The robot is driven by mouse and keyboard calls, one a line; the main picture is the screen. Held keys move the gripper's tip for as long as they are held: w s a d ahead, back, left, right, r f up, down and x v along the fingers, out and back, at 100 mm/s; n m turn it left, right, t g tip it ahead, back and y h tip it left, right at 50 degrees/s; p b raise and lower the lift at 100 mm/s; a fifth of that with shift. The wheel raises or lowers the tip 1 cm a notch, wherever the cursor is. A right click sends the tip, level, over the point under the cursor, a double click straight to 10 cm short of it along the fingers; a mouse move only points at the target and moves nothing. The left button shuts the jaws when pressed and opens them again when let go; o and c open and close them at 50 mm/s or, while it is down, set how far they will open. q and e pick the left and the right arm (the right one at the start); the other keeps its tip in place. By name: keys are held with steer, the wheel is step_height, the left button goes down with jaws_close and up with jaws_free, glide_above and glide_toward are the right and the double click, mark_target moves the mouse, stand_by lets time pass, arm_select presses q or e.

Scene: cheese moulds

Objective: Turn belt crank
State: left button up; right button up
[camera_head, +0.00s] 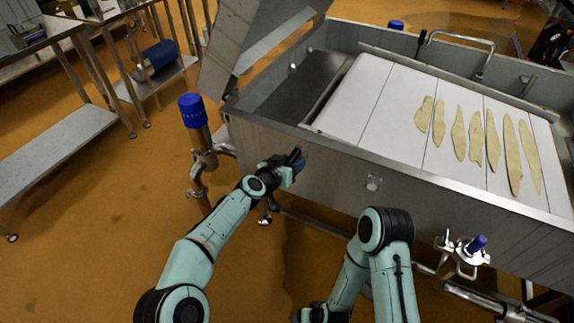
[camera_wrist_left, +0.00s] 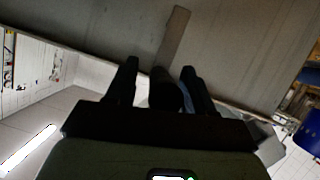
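The crank shows in the left wrist view as a flat grey bar (camera_wrist_left: 176,42) with a dark round handle (camera_wrist_left: 166,92) at its near end, against the metal side of the vat (camera_head: 330,178). My left gripper (camera_head: 296,163) is at the vat's side, below its near left corner. In the left wrist view my left gripper (camera_wrist_left: 160,70) has its fingers apart, one on each side of the handle, with a gap on the left. In the head view the gripper hides most of the crank. My right gripper (camera_head: 308,314) is mostly cut off at the bottom edge.
A white belt (camera_head: 390,105) carries several pale curd strips (camera_head: 475,135) inside the vat. A blue-topped post (camera_head: 192,112) stands left of the vat. A valve with a blue knob (camera_head: 476,244) is at right. Metal shelves (camera_head: 60,145) stand at left, with open floor between.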

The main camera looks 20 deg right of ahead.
arm_select(q)
steer(key=shift+s+a+r, duration=0.15)
steer(key=shift+a+r, duration=0.05)
steer(key=shift+a, duration=0.35)
steer(key=v, duration=1.2)
steer(key=shift+s, duration=0.2)
